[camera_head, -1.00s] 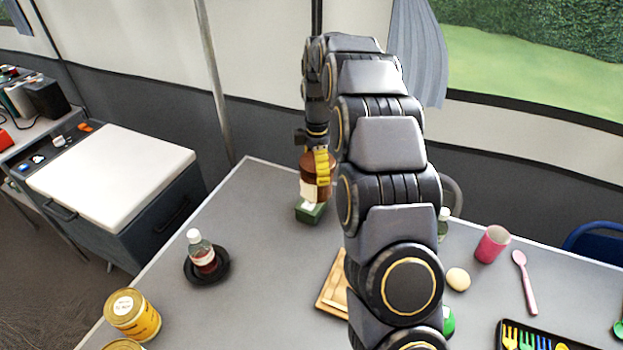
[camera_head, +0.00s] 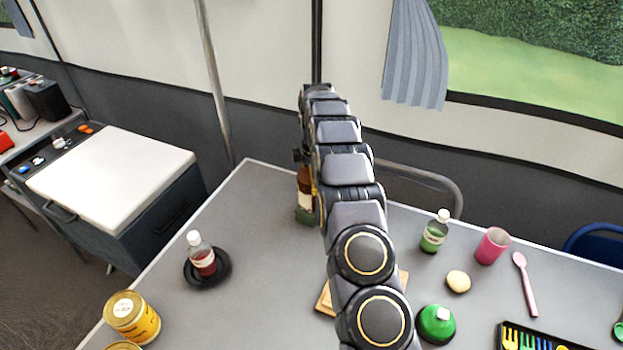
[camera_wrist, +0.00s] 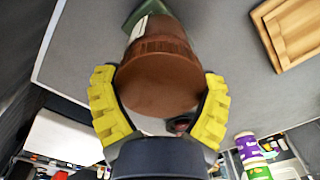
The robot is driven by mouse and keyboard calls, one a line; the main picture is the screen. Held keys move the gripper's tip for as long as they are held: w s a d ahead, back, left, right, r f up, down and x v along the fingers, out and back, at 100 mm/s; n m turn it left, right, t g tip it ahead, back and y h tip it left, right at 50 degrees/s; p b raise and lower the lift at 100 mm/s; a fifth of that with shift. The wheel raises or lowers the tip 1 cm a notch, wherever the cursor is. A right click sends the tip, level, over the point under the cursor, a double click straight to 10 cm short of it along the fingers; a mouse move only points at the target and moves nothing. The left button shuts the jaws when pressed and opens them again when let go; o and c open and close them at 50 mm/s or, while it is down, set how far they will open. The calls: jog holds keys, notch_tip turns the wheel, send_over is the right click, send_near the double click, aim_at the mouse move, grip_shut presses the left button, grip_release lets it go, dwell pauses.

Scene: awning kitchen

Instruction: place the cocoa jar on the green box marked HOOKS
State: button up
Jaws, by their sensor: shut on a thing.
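The cocoa jar (camera_head: 304,181) is brown with a pale label. It is upright, partly hidden by my arm, directly over the small green box (camera_head: 303,216) in the head view. No gap shows between them, but I cannot tell whether the jar's weight rests on the box. In the wrist view the jar's brown lid (camera_wrist: 158,82) fills the space between the yellow fingers of my gripper (camera_wrist: 160,98), which is shut on the jar. A corner of the green box (camera_wrist: 147,12) shows beyond it. The box's marking is not readable.
A red bottle (camera_head: 203,256) stands on a black saucer (camera_head: 191,275) at left. A wooden tray (camera_head: 323,299) lies partly behind my arm. A green bottle (camera_head: 434,232), pink cup (camera_head: 492,246) and green round item (camera_head: 436,324) stand at right. Table left of the box is clear.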

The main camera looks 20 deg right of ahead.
jog(key=shift+w+f, duration=0.1)
jog(key=shift+f, duration=0.05)
jog(key=o, duration=1)
